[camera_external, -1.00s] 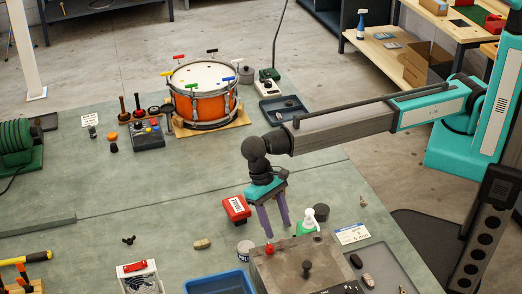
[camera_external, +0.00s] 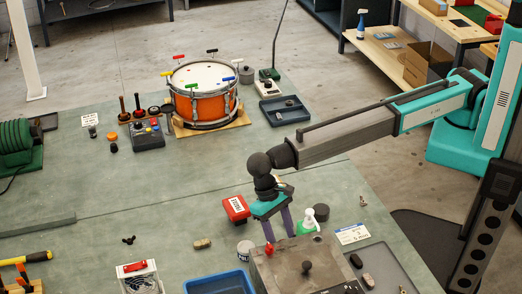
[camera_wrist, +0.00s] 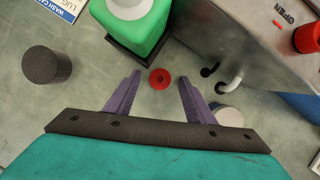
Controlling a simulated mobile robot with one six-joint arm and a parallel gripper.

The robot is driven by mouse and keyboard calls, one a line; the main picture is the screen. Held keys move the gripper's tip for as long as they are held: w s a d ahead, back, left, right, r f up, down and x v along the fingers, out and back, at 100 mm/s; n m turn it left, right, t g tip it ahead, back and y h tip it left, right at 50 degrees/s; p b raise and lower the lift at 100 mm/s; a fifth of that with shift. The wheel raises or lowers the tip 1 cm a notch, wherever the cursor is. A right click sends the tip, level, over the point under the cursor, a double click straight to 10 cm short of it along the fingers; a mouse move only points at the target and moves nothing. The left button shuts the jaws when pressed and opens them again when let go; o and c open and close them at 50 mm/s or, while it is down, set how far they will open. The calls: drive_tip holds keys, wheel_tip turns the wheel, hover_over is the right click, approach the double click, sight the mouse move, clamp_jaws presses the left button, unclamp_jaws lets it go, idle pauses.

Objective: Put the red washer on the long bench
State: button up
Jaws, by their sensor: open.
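The red washer (camera_wrist: 160,78) is a small flat ring with a dark hole, lying on the green-grey surface in the wrist view. My gripper (camera_wrist: 159,77) is open, with one purple finger on each side of the washer in that picture. The gap in height cannot be told. In the external view my gripper (camera_external: 280,237) points down behind the metal box, its fingertips partly hidden. I cannot make out the washer there. A long green-grey bench top (camera_external: 170,205) fills the left and middle of the external view.
Close around my gripper are the grey metal box (camera_external: 297,268), a green bottle (camera_external: 307,224), a dark cylinder (camera_external: 321,212), a white tin (camera_external: 245,251) and a red box (camera_external: 236,209). The drum (camera_external: 203,92) stands farther back.

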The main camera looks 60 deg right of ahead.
idle(0.3)
drive_tip(key=c, duration=1.1)
drive_tip(key=shift+c, duration=0.7)
drive_tip(key=shift+r, duration=0.1)
wheel_tip(320, 180, up, 18)
drive_tip(key=b, duration=0.5)
